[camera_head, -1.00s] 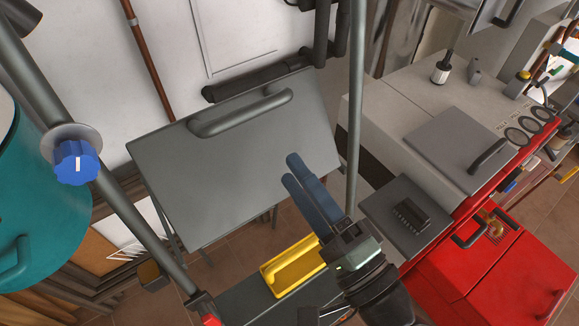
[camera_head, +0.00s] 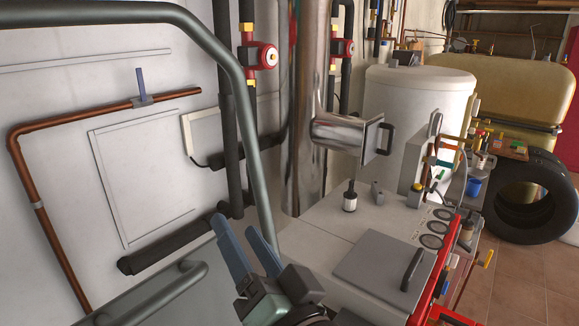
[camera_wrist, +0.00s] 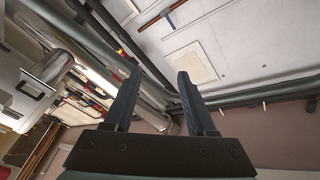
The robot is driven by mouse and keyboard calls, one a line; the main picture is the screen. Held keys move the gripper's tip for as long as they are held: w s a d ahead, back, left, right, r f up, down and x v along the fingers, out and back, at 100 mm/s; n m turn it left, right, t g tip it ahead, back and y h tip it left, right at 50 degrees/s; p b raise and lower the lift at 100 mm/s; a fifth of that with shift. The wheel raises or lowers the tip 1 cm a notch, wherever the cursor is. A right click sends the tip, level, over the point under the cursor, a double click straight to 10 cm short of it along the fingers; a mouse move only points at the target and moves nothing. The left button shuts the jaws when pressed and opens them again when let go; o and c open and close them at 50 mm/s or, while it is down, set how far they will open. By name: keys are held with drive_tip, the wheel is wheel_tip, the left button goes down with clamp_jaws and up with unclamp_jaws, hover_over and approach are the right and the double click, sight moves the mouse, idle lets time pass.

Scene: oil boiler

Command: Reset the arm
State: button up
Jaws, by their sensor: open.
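My gripper (camera_head: 246,246) shows at the bottom of the head view, with two blue fingers pointing up and spread apart. It is open and nothing is between the fingers. In the wrist view my gripper (camera_wrist: 154,98) also shows open and empty, its dark fingers apart against the pipes and wall. My gripper is in front of the grey boiler top in the head view. The rest of my arm is mostly cut off by the lower edge.
A grey tube rail (camera_head: 255,130) arches close to my gripper. A grey panel with a handle (camera_head: 160,295) lies at lower left. The boiler top (camera_head: 325,240), a square grey plate (camera_head: 385,270) and a steel flue (camera_head: 345,135) are to the right. A tyre (camera_head: 530,200) stands on the floor.

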drive_tip(key=s+d+r+n+t+h, duration=0.1)
drive_tip(key=s+d+r+t+h, duration=0.15)
drive_tip(key=r, duration=0.65)
drive_tip(key=s+d+r+n+t+h, duration=0.1)
drive_tip(key=s+r+t+h, duration=0.25)
drive_tip(key=r, duration=0.45)
drive_tip(key=s+d+r+t+h, duration=0.2)
drive_tip(key=s+r+t+h, duration=0.15)
drive_tip(key=r, duration=0.55)
drive_tip(key=n+g+y, duration=0.9)
drive_tip(key=n+g, duration=0.2)
drive_tip(key=n, duration=1.3)
approach(163, 303)
drive_tip(key=w, duration=0.1)
drive_tip(key=b+x, duration=0.1)
drive_tip(key=x, duration=1.1)
drive_tip(key=shift+s+a, duration=0.1)
drive_tip(key=shift+a, duration=0.1)
drive_tip(key=shift+x, duration=0.75)
drive_tip(key=shift+f, duration=0.1)
